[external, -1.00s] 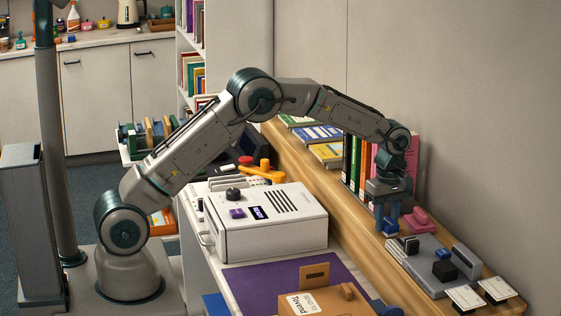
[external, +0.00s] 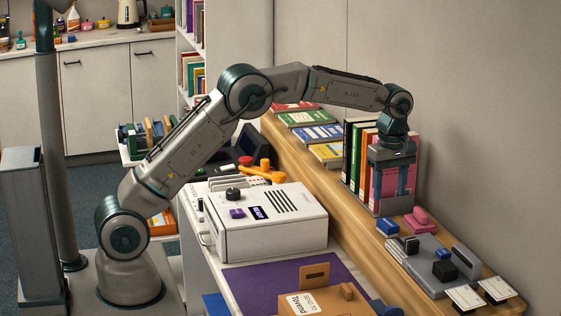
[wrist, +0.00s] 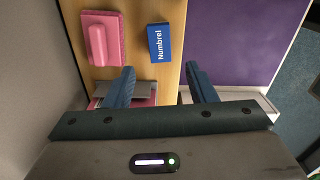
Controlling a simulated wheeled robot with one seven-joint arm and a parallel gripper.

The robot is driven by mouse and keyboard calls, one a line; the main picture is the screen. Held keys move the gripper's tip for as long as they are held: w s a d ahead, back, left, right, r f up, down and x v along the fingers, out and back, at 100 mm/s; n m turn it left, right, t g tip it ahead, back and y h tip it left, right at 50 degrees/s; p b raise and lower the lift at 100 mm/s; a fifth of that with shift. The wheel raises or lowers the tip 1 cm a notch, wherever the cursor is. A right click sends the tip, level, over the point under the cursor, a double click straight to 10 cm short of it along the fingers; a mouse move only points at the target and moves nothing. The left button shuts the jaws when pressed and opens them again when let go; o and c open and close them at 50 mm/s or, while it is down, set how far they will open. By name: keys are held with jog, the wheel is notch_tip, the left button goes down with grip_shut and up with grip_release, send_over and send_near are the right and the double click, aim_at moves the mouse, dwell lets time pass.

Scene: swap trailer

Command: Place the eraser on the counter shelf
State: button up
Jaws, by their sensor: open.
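A small blue block (external: 388,227), which looks like the eraser, lies flat on the wooden counter shelf (external: 338,202). In the wrist view the blue block (wrist: 160,42) shows the word "Numbrel" and lies near the shelf's edge. My gripper (external: 390,190) is above the shelf, in front of the upright books, with its blue fingers apart and nothing between them. In the wrist view the gripper (wrist: 160,72) is clear of the block, which lies beyond the fingertips.
A pink handled item (external: 418,219) lies beside the blue block. A grey device (external: 425,262) with black blocks and white cards (external: 495,288) sit nearer. Upright books (external: 356,152) stand close to my gripper. A white box machine (external: 265,222) stands below the shelf.

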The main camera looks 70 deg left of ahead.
jog(key=s+r+m+t, duration=0.1)
jog(key=s+r+m, duration=0.4)
jog(key=s+r, duration=0.45)
jog(key=s+d+r+m+t, duration=0.15)
jog(key=s+m, duration=0.35)
jog(key=s, duration=0.7)
jog(key=s+f+m, duration=0.2)
jog(key=s+m, duration=0.2)
jog(key=s, duration=0.5)
jog(key=s+d+f+m+t, duration=0.1)
jog(key=s+f+m, duration=0.2)
jog(key=s, duration=0.6)
jog(key=shift+d+f+m, duration=0.25)
jog(key=shift+m, duration=0.85)
